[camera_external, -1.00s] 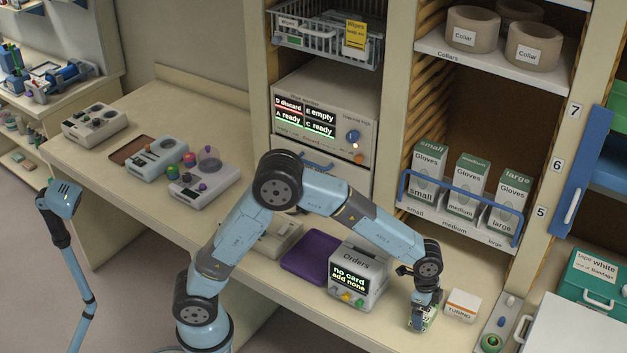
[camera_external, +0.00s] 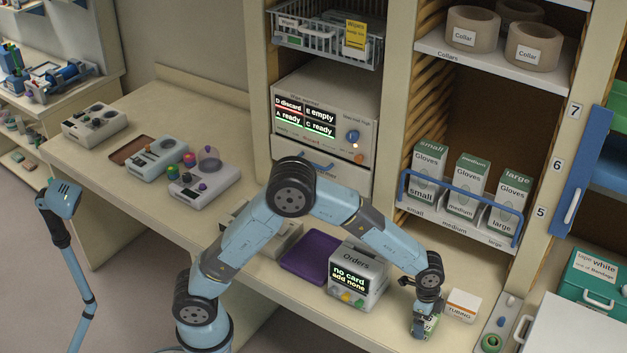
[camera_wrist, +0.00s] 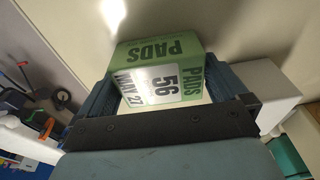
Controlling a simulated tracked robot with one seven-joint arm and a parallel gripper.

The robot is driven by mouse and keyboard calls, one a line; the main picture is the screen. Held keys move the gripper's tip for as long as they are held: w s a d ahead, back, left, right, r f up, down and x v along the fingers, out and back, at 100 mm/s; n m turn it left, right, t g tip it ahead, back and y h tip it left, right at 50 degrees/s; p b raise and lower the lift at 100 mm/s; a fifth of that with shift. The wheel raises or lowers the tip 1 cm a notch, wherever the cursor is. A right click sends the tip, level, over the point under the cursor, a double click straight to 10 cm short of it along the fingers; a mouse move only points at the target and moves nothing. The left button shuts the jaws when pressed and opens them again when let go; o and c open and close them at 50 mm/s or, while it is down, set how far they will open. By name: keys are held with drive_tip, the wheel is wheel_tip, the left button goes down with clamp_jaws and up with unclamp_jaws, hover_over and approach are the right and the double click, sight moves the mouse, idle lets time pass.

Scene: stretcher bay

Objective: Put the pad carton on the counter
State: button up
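The pad carton (camera_wrist: 160,80) is a green and white box marked PADS, 56 and MAY 27 in the wrist view. It sits between the two fingers of my gripper (camera_wrist: 155,100), which press close to its sides. In the external view my gripper (camera_external: 424,316) points down at the front right of the counter (camera_external: 394,322), with the small green and white carton (camera_external: 430,325) partly hidden by the fingers. The carton is at or just above the counter top; I cannot tell whether it touches.
A white TUBING box (camera_external: 462,305) stands close to the right of my gripper. The Orders box (camera_external: 357,272) is to its left, with a purple mat (camera_external: 308,257) beyond. A grey panel with a green knob (camera_external: 491,342) lies at the right. Glove boxes (camera_external: 469,180) stand on a railed shelf behind.

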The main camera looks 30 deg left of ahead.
drive_tip(key=shift+r, duration=0.15)
